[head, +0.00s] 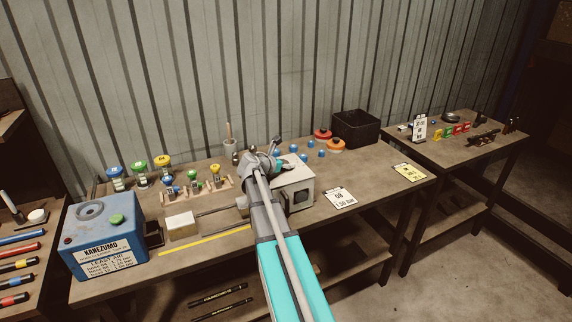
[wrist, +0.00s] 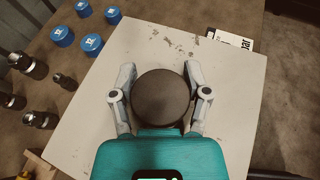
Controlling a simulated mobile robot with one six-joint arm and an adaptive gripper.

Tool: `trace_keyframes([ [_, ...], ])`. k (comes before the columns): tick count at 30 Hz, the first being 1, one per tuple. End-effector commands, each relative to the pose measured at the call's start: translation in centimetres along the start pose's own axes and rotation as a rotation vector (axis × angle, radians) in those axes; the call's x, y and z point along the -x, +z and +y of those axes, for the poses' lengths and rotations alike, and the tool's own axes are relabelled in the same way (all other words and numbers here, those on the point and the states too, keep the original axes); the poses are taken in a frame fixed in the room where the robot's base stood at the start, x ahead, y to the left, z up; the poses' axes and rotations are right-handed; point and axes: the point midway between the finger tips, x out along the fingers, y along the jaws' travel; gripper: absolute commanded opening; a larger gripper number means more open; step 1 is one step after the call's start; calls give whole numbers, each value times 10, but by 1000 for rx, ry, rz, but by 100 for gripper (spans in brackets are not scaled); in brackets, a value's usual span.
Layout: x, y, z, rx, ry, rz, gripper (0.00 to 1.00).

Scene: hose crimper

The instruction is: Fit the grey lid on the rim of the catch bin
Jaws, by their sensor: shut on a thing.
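My gripper (wrist: 160,85) is shut on a round, dark grey disc that looks like the grey lid (wrist: 162,97). One finger is on each side of it in the wrist view. In the head view my gripper (head: 272,158) is over the top of a cream machine box (head: 293,190); the held disc is not clear there. I cannot tell for sure which thing is the catch bin. An open black box (head: 356,127) stands at the back right of the bench, and a dark round dish (head: 452,117) sits on the side table.
Blue caps (wrist: 89,44) and dark metal fittings (wrist: 38,119) stand beside the cream box. Orange-red round parts (head: 322,134) are near the black box. A blue machine (head: 103,232) is at the left. The bench's right front, around a white card (head: 340,199), is mostly clear.

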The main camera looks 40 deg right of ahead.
Motion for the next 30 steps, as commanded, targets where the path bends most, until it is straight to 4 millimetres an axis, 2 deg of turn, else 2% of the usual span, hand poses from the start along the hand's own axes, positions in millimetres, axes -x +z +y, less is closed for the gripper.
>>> trace_keyframes([
  [5,-2,-5,0,0,0,-1,1],
  [6,-2,-5,0,0,0,0,63],
  [11,-2,-4,0,0,0,0,93],
  [12,-2,-4,0,0,0,0,96],
  [30,0,0,0,0,0,0,96],
])
